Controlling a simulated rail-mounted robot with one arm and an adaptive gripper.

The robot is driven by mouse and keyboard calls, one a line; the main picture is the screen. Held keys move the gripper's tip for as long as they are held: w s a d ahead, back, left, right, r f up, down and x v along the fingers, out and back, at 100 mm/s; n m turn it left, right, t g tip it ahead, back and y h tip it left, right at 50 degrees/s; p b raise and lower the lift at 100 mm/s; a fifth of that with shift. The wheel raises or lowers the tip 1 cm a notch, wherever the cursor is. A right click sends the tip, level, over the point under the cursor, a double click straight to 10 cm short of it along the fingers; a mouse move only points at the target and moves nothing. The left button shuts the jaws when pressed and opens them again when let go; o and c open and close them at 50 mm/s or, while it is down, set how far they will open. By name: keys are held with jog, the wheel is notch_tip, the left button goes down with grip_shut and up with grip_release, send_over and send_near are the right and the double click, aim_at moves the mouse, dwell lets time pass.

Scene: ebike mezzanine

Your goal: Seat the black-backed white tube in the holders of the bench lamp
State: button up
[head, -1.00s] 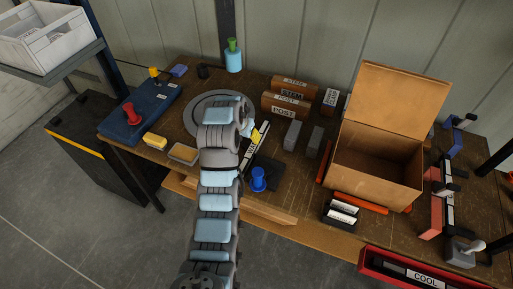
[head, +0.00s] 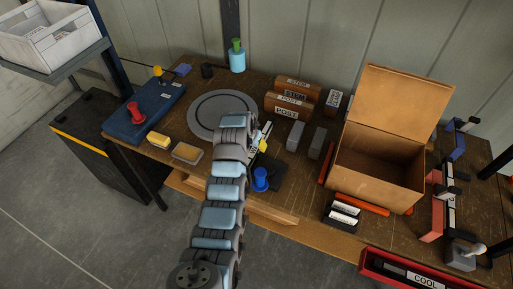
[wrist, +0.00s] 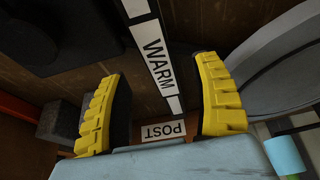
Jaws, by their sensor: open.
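The white tube (wrist: 158,62) with a black back and the word WARM shows in the wrist view, running lengthwise between my fingers. My gripper (wrist: 158,75) is open, with one yellow-padded finger on each side of the tube; I cannot see contact. In the head view my gripper (head: 264,138) is mostly hidden by my arm, over the bench near the grey round plate. A slim upright fixture with black and white parts (head: 450,205) and a red block stands at the right of the bench; I cannot tell for sure that it is the bench lamp.
A black plate with a blue knob (head: 260,179) is close to my gripper. POST and STEM boxes (head: 288,104) and grey blocks stand behind. An open cardboard box (head: 378,180) stands between my gripper and the right side. A red tray (head: 375,263) holds a COOL tube (head: 425,279).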

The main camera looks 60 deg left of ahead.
jog(key=shift+w+f, duration=0.1)
jog(key=shift+f, duration=0.15)
jog(key=shift+w+a+f, duration=0.3)
jog(key=shift+w+f, duration=0.05)
jog(key=shift+f, duration=0.15)
jog(key=shift+w+a+f, duration=0.25)
jog(key=shift+w+f, duration=0.1)
jog(key=shift+f, duration=0.15)
jog(key=shift+x, duration=1.25)
grip_shut()
